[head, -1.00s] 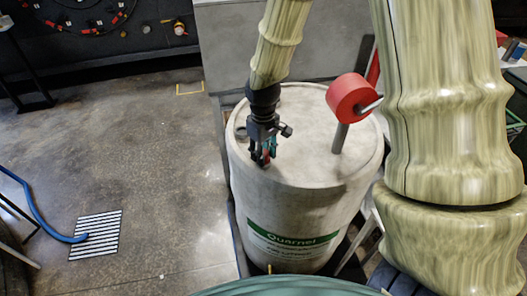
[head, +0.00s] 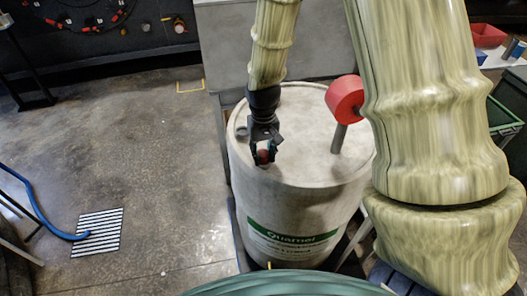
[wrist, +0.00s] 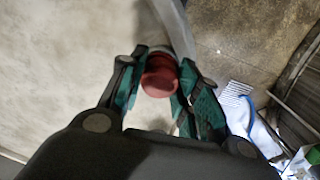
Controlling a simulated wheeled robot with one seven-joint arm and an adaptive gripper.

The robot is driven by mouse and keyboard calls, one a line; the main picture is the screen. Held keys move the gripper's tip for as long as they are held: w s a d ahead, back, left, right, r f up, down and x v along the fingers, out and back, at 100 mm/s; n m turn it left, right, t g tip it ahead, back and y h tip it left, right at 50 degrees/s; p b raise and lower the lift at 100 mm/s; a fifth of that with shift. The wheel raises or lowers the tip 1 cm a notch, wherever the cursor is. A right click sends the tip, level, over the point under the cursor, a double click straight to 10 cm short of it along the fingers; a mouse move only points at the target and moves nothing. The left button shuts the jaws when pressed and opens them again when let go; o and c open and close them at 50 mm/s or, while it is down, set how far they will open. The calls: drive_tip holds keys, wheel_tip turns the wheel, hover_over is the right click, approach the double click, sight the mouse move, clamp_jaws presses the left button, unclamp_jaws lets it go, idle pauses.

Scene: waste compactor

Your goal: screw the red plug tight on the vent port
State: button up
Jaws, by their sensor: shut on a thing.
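The red plug (wrist: 160,75) sits between the teal fingers of my gripper (wrist: 158,88) in the wrist view. In the head view my gripper (head: 264,156) points down over the front left of the white drum's top, shut on the plug (head: 262,156). The drum (head: 300,195) stands upright with a green label. A pale ring shows just behind the plug in the wrist view, close to the drum's rim. The vent port itself is hidden under the plug and fingers. I cannot tell how deep the plug sits.
A red round piece (head: 345,97) on a grey post (head: 338,138) rises from the drum's top, right of my gripper. A dark recess (head: 241,131) lies by the left rim. A floor grate (head: 97,232) and a blue hose (head: 45,222) are at left. The floor between is clear.

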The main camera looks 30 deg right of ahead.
drive_tip(key=m+p, duration=0.1)
drive_tip(key=m, duration=0.1)
drive_tip(key=shift+r+m, duration=0.15)
drive_tip(key=shift+m, duration=1.05)
drive_tip(key=m+p, duration=0.2)
drive_tip(key=m, duration=0.1)
drive_tip(key=shift+m, duration=1.1)
drive_tip(key=shift+p, duration=0.35)
drive_tip(key=m+p, duration=0.1)
drive_tip(key=m, duration=0.2)
drive_tip(key=shift+p, duration=0.3)
drive_tip(key=shift+f+m, duration=0.2)
drive_tip(key=shift+m, duration=0.9)
